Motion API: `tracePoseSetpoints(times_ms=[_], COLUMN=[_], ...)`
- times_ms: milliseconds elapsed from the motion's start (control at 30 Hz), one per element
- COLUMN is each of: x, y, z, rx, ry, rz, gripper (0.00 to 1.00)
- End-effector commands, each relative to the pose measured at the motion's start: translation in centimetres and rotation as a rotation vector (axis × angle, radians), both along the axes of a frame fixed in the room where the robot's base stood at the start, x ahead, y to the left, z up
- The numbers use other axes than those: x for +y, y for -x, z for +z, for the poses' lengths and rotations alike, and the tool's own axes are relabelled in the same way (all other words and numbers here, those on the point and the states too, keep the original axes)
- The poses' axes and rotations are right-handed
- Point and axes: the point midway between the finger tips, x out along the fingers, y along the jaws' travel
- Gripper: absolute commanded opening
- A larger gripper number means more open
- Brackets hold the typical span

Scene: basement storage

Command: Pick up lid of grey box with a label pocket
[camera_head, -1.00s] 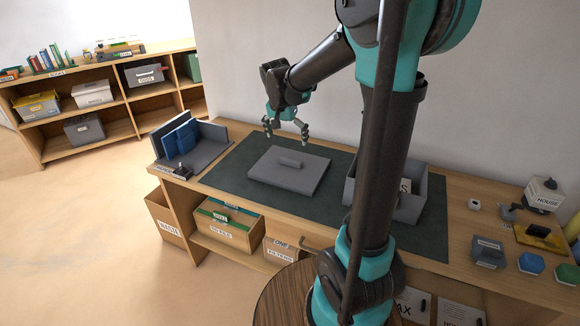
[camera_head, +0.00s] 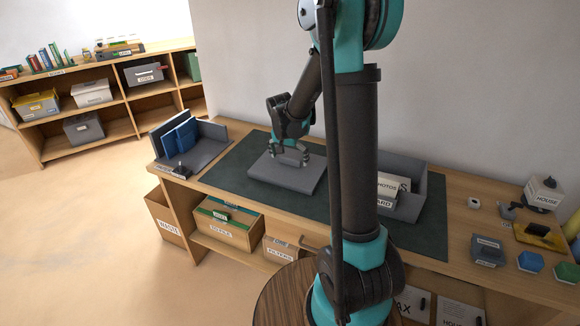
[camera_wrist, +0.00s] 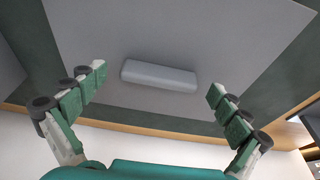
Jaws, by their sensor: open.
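The grey lid (camera_head: 285,175) lies flat on the dark green mat on the bench. Its raised bar handle (camera_wrist: 158,76) shows in the wrist view, ahead of and between the fingers. My gripper (camera_head: 288,155) is just above the lid, pointing down, and hides the handle in the head view. In the wrist view my gripper (camera_wrist: 157,88) is open, with a finger on each side of the handle and clear room between. An open grey box (camera_head: 405,205) stands right of the lid on the mat, partly hidden by my arm. It holds white labelled cards. I see no label pocket on it from here.
A grey holder with blue books (camera_head: 180,136) stands left of the mat (camera_head: 238,160). Small items, including a grey box (camera_head: 488,250) and a blue block (camera_head: 531,262), lie at the bench's right end. A wall runs behind the bench.

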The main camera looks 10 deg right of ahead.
Motion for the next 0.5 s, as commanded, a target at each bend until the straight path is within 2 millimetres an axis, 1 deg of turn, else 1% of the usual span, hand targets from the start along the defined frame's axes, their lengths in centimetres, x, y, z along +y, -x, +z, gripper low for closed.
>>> tracePoseSetpoints(times_ms=[100, 267, 367, 500], x=[-0.05, -0.04, -0.04, -0.04], y=[-0.09, -0.08, -0.08, -0.07], z=[-0.34, -0.34, -0.34, -0.33], rx=[0.000, 0.000, 0.000, 0.000], ry=[0.000, 0.000, 0.000, 0.000], rz=[0.000, 0.000, 0.000, 0.000], gripper=[1.00, 1.00, 0.90, 0.73])
